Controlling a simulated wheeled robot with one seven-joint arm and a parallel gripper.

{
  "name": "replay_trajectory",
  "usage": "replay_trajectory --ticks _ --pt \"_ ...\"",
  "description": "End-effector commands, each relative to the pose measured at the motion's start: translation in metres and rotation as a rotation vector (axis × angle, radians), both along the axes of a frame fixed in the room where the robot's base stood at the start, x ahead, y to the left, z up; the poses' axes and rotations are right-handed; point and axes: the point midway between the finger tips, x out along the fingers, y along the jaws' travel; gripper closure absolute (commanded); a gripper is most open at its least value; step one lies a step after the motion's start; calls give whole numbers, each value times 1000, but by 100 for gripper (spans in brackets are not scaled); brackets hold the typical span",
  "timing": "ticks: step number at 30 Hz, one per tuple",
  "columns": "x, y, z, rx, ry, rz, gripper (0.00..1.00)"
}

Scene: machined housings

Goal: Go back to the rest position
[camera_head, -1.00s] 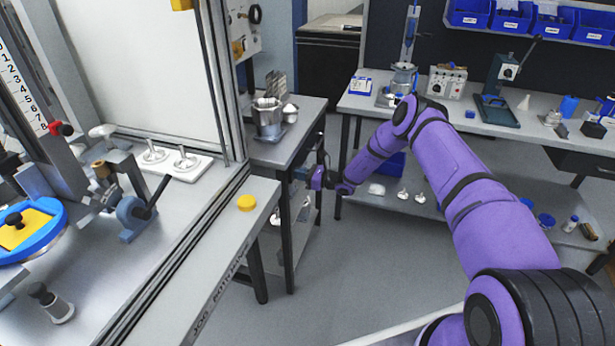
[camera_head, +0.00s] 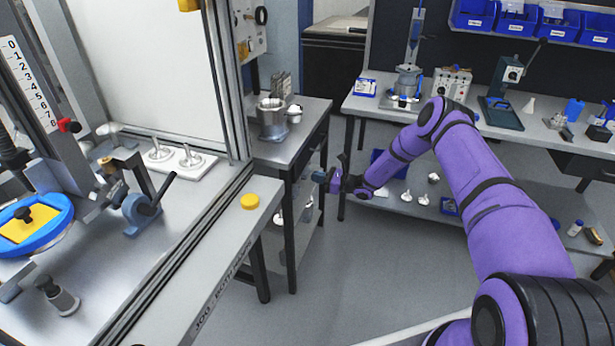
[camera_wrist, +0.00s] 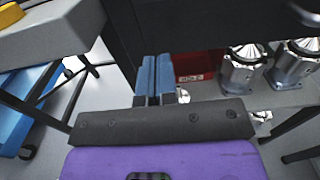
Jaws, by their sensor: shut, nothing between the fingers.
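My purple arm reaches out from the lower right in the head view, and my gripper (camera_head: 322,177) is at its far end. The gripper is beside the small grey side table (camera_head: 309,140), below the level of its top. In the wrist view, the two blue fingers of my gripper (camera_wrist: 155,80) lie together, shut, with nothing between them. They point toward a dark table edge and leg.
Metal housings (camera_wrist: 242,68) and a red box (camera_wrist: 200,66) are under the table near my fingers. A workbench (camera_head: 470,115) with tools stands behind my arm. A machine bed with a yellow button (camera_head: 249,201) is at the left. The grey floor between is open.

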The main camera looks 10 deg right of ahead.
Motion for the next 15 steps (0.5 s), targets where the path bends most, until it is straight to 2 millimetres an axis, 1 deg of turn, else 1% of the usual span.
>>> replay_trajectory --ticks 1,6,10,15 --pt "-6 -11 0 0 2 -3 100" --pt "-25 -39 -1 -1 1 -2 100" --pt "-35 -54 -1 -1 1 -2 100" --pt "-43 -64 -1 0 1 0 100"
